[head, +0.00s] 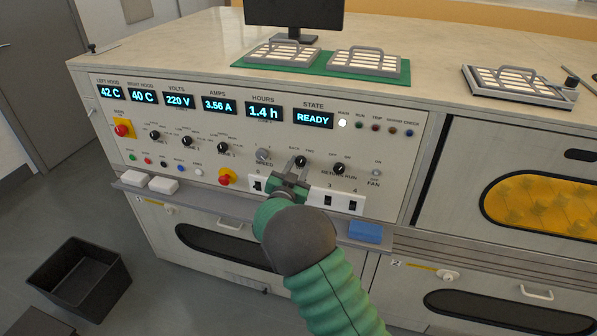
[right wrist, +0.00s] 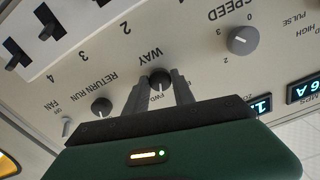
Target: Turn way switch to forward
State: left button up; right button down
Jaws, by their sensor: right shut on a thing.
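The way switch is a small black round knob (head: 300,161) on the cream control panel (head: 420,150). In the right wrist view, which is upside down, the knob (right wrist: 160,79) sits beside the printed word WAY, with a FWD label close by. My right gripper (head: 296,172) reaches up to the panel. Its two grey fingers, seen in the right wrist view (right wrist: 160,88), are shut on the knob from both sides. The fingers and gripper body partly hide the labels, and the pointer's exact setting is hard to tell. My left gripper is not in view.
The speed knob (right wrist: 242,40) and return run knob (right wrist: 101,107) flank the way switch. Rocker switches (head: 353,206) sit below. A narrow ledge holds a blue block (head: 366,231) and white blocks (head: 163,185). The state display (head: 313,118) reads READY. A black bin (head: 78,280) stands on the floor.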

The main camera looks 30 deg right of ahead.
jog(key=shift+a+f+m+b, duration=0.1)
jog(key=shift+f+m+b, duration=0.1)
jog(key=shift+m+b, duration=0.3)
jog(key=shift+m, duration=0.3)
jog(key=c, duration=1.1)
grip_release()
jog(key=shift+r, duration=0.15)
jog(key=shift+o, duration=0.2)
jog(key=p+v, duration=0.1)
jog(key=v, duration=1.5)
jog(key=shift+s+a+p, duration=0.2)
jog(key=shift+a+p, duration=0.15)
jog(key=shift+p, duration=0.05)
